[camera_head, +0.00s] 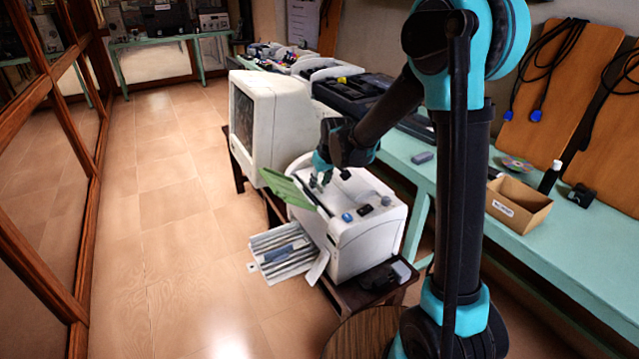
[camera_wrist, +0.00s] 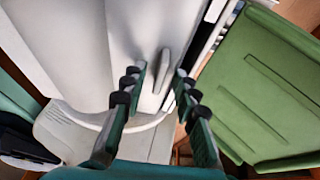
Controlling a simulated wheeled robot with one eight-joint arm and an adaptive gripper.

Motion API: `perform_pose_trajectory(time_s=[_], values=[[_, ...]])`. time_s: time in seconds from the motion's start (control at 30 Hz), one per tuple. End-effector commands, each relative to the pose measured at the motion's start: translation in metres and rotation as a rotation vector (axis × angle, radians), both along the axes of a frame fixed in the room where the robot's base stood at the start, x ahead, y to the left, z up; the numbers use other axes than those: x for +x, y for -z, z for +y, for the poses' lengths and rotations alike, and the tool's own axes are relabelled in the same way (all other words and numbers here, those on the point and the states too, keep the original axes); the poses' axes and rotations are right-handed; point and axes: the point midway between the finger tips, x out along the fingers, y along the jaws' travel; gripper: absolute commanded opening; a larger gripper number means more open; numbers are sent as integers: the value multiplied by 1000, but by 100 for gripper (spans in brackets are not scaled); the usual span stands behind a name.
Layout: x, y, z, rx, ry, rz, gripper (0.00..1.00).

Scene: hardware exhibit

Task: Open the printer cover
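The white printer (camera_head: 372,240) stands on a low dark table, with a green panel (camera_head: 287,188) tilted out from its upper left side. The green panel (camera_wrist: 265,95) fills the right of the wrist view. My gripper (camera_head: 320,182) is just above the printer's top, near the green panel. In the wrist view my gripper (camera_wrist: 160,72) is open, fingers apart and pointing at the white surface (camera_wrist: 85,45). A small grey handle (camera_wrist: 162,70) shows between the fingertips; I cannot tell whether they touch it. I cannot tell which panel is the cover.
A striped tray (camera_head: 283,253) sticks out at the printer's lower left. A bulky white monitor (camera_head: 280,118) stands behind the printer. A teal table (camera_head: 520,235) on the right holds a cardboard box (camera_head: 517,207) and a dark bottle (camera_head: 549,178). The tiled floor at left is clear.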

Motion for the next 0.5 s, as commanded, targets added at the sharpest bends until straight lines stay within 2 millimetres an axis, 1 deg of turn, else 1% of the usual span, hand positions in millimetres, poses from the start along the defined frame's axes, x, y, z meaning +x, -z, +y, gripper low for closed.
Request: perform_pose_trajectory(time_s=[0.17, 0.3, 0.4, 0.5], values=[[0, 0, 0, 0, 0, 0, 28], [0, 0, 0, 0, 0, 0, 11], [0, 0, 0, 0, 0, 0, 0], [0, 0, 0, 0, 0, 0, 0]])
